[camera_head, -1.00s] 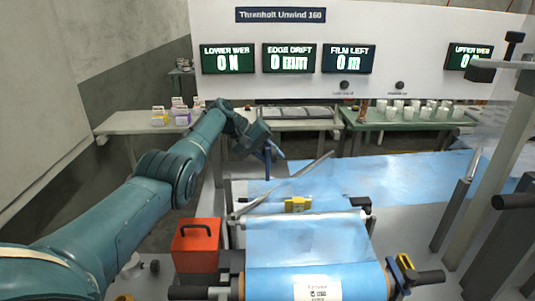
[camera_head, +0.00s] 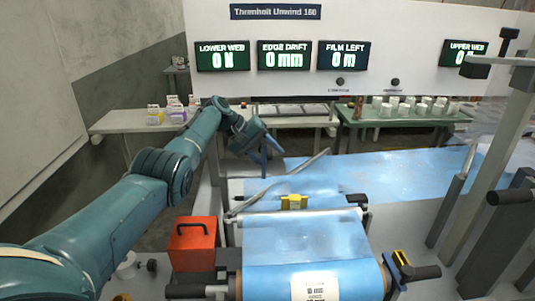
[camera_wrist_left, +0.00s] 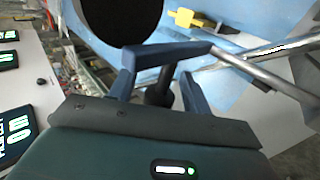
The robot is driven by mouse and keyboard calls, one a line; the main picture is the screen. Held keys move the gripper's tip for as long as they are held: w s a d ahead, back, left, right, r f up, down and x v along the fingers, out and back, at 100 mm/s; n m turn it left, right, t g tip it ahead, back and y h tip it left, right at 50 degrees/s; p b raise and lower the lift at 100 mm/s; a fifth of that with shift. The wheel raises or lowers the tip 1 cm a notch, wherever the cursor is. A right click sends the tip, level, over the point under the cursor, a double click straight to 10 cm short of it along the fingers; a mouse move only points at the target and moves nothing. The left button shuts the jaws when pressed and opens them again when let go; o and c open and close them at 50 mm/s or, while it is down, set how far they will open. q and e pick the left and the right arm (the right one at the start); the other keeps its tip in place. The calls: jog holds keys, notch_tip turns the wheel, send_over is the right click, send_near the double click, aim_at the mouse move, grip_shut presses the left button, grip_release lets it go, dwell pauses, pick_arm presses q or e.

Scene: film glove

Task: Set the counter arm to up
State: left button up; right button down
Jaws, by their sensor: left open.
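A slanted grey metal bar, which looks like the counter arm (camera_head: 290,175), rises to the right over the blue film in the head view. It also shows at the right of the left wrist view (camera_wrist_left: 262,80). My left gripper (camera_head: 270,156) is open, with its blue fingers pointing down, left of the bar's upper end. In the left wrist view, the fingers (camera_wrist_left: 168,52) are near the bar's near end; I cannot tell if they touch it. A dark post (camera_wrist_left: 158,90) shows between the fingers. My right gripper is out of view.
A yellow block (camera_head: 294,202) sits on the web below the bar. A red box (camera_head: 193,243) stands at the left of the film roll (camera_head: 350,283). Grey posts (camera_head: 455,205) rise at the right. Displays hang on the back panel (camera_head: 420,25).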

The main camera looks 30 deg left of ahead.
pick_arm(q)
jog(key=v, duration=1.3)
jog(key=shift+b, duration=0.45)
jog(key=shift+a, duration=0.1)
jog(key=shift+c, duration=0.3)
